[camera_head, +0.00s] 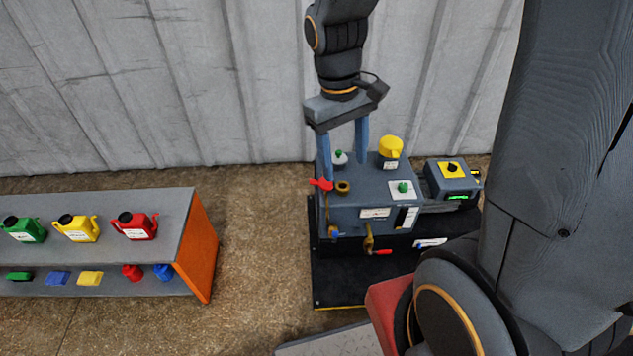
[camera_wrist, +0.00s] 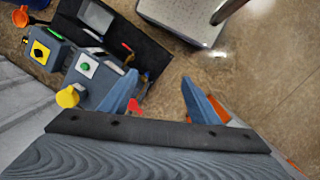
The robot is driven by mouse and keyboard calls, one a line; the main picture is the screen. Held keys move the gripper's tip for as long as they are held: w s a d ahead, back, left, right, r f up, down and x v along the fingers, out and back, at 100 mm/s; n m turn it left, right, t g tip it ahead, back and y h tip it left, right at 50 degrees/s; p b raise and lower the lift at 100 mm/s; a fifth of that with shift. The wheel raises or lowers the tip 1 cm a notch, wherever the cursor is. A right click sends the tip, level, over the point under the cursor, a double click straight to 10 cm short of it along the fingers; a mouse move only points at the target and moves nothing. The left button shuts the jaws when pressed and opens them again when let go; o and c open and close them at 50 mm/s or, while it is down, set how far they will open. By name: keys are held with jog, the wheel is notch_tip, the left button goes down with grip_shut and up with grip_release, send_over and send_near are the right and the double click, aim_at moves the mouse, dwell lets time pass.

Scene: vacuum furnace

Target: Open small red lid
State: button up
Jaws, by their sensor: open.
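The small red lid (camera_head: 320,184) is at the front left edge of the top of a grey-blue machine (camera_head: 352,214), beside a brass ring-shaped port (camera_head: 343,187). It looks tilted to the side; I cannot tell its exact angle. In the wrist view a red piece (camera_wrist: 136,107), apparently this lid, shows beside the left finger. My gripper (camera_head: 343,170) points down above the machine's left part, its two blue fingers wide apart and empty. Its left finger appears close to the red lid; contact cannot be told. The fingers (camera_wrist: 160,76) also show open in the wrist view.
Brass valves with small handles (camera_head: 369,242) stick out in front. A shelf (camera_head: 184,249) with coloured canisters stands left, with clear floor between.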

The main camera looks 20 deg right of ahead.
jog(key=w+a+f+n+g+h+b, duration=0.1)
jog(key=w+a+f+n+h+b, duration=0.15)
jog(key=w+f+n+b, duration=0.8)
jog(key=n+h+b, duration=0.2)
jog(key=h+b, duration=0.2)
jog(key=h, duration=0.1)
send_near(311, 180)
jog(key=x, duration=0.2)
jog(key=shift+b+x, duration=0.4)
jog(key=shift+x, duration=3.7)
jog(key=shift+s, duration=0.1)
